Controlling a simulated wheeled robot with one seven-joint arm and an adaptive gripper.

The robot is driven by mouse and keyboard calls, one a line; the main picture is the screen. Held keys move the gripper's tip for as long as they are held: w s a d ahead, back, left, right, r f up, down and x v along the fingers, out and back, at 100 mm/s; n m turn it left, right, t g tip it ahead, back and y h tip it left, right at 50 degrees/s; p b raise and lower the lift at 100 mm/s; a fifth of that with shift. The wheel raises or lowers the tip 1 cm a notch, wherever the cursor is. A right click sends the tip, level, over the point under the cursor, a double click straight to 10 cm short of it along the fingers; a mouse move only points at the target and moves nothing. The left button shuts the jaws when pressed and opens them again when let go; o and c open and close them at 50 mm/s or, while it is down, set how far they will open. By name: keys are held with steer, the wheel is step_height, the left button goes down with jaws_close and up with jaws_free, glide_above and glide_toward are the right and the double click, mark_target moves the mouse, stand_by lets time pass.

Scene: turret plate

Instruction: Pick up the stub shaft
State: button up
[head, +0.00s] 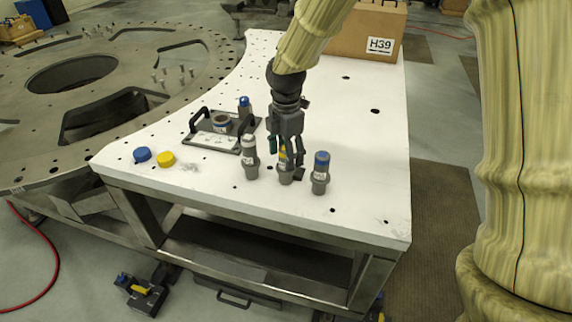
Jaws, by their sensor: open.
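Three upright stub shafts stand in a row near the front of the white table: a grey-topped one (250,158), a yellow-banded one (286,175) and a blue-topped one (321,174). I cannot tell which of them the task means. My gripper (285,155) points down over the yellow-banded shaft, its fingers open on either side of the upper part. The fingers partly hide that shaft. Whether they touch it cannot be told.
The white table (360,200) also holds a dark handled tray (200,140) with a ring-like part (222,123), a blue-topped piece (245,107), a blue cap (142,154) and a yellow cap (166,159). A cardboard box (352,38) stands behind. A large turret plate (130,45) adjoins at left.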

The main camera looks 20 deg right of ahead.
jaws_close()
steer(key=shift+r, duration=0.1)
